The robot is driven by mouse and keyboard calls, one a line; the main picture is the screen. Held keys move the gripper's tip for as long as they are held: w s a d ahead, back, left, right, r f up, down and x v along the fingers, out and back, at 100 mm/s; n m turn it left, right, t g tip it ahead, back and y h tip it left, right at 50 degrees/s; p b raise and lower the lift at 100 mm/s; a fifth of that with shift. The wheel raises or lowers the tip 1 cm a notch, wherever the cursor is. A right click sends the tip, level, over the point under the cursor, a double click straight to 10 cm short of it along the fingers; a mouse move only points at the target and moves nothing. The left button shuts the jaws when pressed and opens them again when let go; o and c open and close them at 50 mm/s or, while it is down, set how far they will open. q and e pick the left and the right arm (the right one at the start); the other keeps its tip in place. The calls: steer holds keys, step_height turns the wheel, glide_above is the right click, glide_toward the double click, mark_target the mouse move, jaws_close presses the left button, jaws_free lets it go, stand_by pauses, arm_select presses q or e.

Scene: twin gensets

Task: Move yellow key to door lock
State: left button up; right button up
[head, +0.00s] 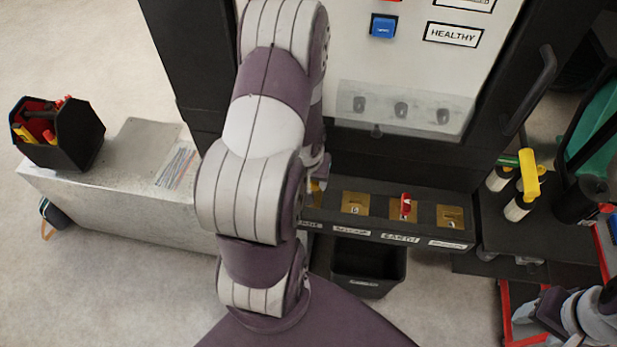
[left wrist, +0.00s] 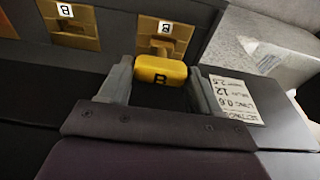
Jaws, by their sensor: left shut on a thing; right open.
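The yellow key (left wrist: 160,70), marked B, sits between the fingers of my left gripper (left wrist: 160,92), which is shut on it. In the left wrist view the key's head is right in front of a brass lock plate (left wrist: 176,29). I cannot tell whether its shaft is in that lock. In the head view my left arm hides most of the gripper and key. Brass lock plates show on the black ledge, one (head: 355,203) empty, one holding a red key (head: 406,204), and one (head: 450,217) farther right. My right gripper (head: 535,308) is at the lower right, open and apart from the locks.
A black bin (head: 368,268) hangs below the ledge. A grey metal box (head: 125,200) with a black tool caddy (head: 58,133) stands at left. Yellow-and-white handles (head: 528,180) stand at right. The cabinet (head: 400,60) rises behind the ledge.

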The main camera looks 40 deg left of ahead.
arm_select(q)
steer(key=shift+f+b, duration=1.2)
steer(key=shift+f, duration=0.15)
steer(key=shift+r, duration=0.1)
steer(key=o, duration=1.2)
step_height(320, 180, up, 8)
steer(key=p, duration=0.7)
steer(key=shift+p, duration=0.35)
steer(key=shift+f, duration=0.25)
